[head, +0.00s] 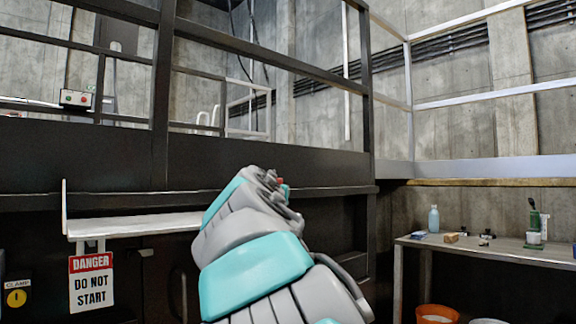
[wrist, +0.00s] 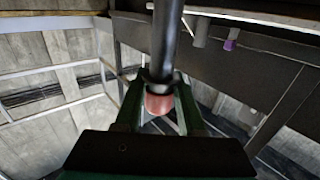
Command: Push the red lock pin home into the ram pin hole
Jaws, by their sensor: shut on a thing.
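In the wrist view the red lock pin (wrist: 160,103) shows as a red end on a long dark shaft that runs up out of the top of the picture. The two green fingers of my gripper (wrist: 160,108) stand on either side of the red end and are shut on it. In the head view my gripper (head: 277,182) is small and partly hidden behind my arm, in front of the dark machine frame (head: 270,160). A small red spot shows there. I cannot make out the ram pin hole in either view, nor where the shaft's far end is.
A white shelf (head: 135,225) with a DANGER DO NOT START sign (head: 91,283) juts out left of my arm. A yellow clamp knob (head: 17,298) is at far left. At right are a workbench (head: 500,251) with small items and an orange bucket (head: 437,314).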

